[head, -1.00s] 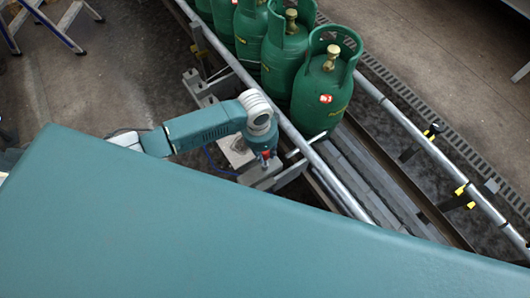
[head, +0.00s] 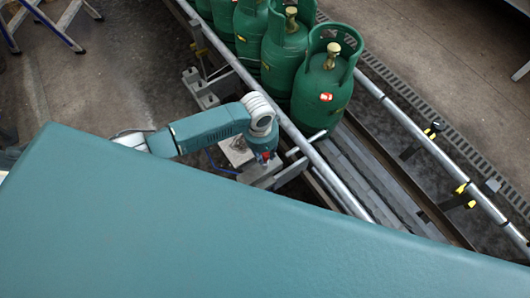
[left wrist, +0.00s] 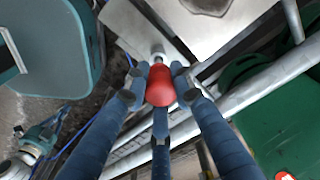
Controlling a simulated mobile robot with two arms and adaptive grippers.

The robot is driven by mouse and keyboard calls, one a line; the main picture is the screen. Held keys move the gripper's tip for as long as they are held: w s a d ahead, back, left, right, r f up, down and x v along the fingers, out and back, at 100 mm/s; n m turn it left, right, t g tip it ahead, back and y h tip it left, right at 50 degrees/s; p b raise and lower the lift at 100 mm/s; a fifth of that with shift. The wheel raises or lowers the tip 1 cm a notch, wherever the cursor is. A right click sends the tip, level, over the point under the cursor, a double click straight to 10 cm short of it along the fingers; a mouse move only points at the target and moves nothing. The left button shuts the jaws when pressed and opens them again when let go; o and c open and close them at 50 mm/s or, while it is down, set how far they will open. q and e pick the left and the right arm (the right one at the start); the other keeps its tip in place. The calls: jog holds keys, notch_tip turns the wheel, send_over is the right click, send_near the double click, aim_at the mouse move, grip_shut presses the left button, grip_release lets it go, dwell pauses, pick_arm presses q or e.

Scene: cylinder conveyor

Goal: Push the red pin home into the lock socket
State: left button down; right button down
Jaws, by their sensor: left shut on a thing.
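The red pin (left wrist: 161,86) is between the blue-grey fingers of my left gripper (left wrist: 158,88), which is shut on it. A short bright metal shank (left wrist: 157,50) shows beyond its red knob, at the edge of a grey metal block (left wrist: 185,28). In the head view a bit of the red pin (head: 265,156) shows at the tip of my left gripper (head: 264,157), beside the grey block (head: 238,153). The socket's opening is hidden, so I cannot tell how deep the shank sits. My right gripper is not in view.
Several green gas cylinders (head: 322,95) stand on the conveyor behind a metal rail (head: 335,180) close to my left gripper. A crossbar (head: 305,143) juts from the rail beside the block. A blue cable (head: 219,168) hangs nearby. A large teal surface fills the front.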

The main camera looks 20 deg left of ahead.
aim_at(265, 159)
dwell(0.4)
pick_arm(q)
jog(key=shift+p, duration=0.4)
jog(key=shift+p, duration=0.6)
dwell(0.8)
jog(key=shift+f+b, duration=1.35)
jog(key=shift+f, duration=0.7)
jog(key=c, duration=1.4)
grip_release()
